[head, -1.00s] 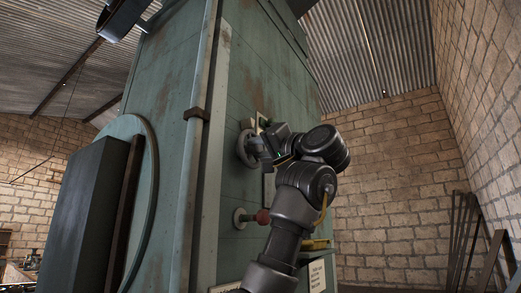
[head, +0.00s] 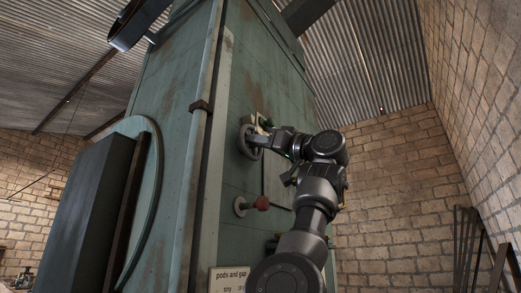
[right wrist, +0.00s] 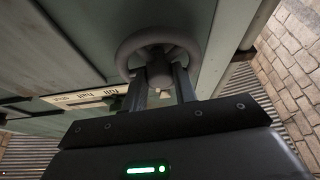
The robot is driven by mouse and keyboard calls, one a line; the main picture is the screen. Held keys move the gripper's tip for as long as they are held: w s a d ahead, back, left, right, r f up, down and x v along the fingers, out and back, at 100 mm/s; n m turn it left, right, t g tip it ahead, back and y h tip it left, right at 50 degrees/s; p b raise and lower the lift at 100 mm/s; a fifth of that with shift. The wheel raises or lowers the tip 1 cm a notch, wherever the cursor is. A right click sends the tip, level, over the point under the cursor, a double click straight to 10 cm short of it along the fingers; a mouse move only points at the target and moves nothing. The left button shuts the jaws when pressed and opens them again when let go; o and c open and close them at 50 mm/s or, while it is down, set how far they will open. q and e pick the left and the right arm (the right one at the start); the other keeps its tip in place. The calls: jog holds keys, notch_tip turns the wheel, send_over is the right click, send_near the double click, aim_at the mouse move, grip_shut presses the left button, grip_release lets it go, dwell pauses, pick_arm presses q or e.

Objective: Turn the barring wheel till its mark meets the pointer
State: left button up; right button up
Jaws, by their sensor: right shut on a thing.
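The barring wheel (head: 242,143) is a small grey handwheel on the side of the green engine casing. In the right wrist view the wheel (right wrist: 127,50) shows its round rim and its hub between my fingers. My right gripper (head: 260,141) is at the wheel, and its two fingers (right wrist: 162,82) are shut on it near the hub. A pale plate (head: 263,122) sits just above the wheel in the head view. I cannot make out the wheel's mark or the pointer. My left gripper is not in view.
A lettered sign (head: 231,279) is lower down. A vertical pipe (head: 197,150) runs left of the wheel. Dark bars (head: 468,235) lean on the brick wall at right.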

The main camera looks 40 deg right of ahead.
jog(key=shift+n+g+y+b, duration=0.3)
jog(key=shift+n+y, duration=0.5)
jog(key=shift+n, duration=0.6)
jog(key=shift+d, duration=0.1)
jog(key=o, duration=0.7)
jog(key=shift+s, duration=0.1)
jog(key=b+v, duration=0.6)
jog(key=v, duration=0.5)
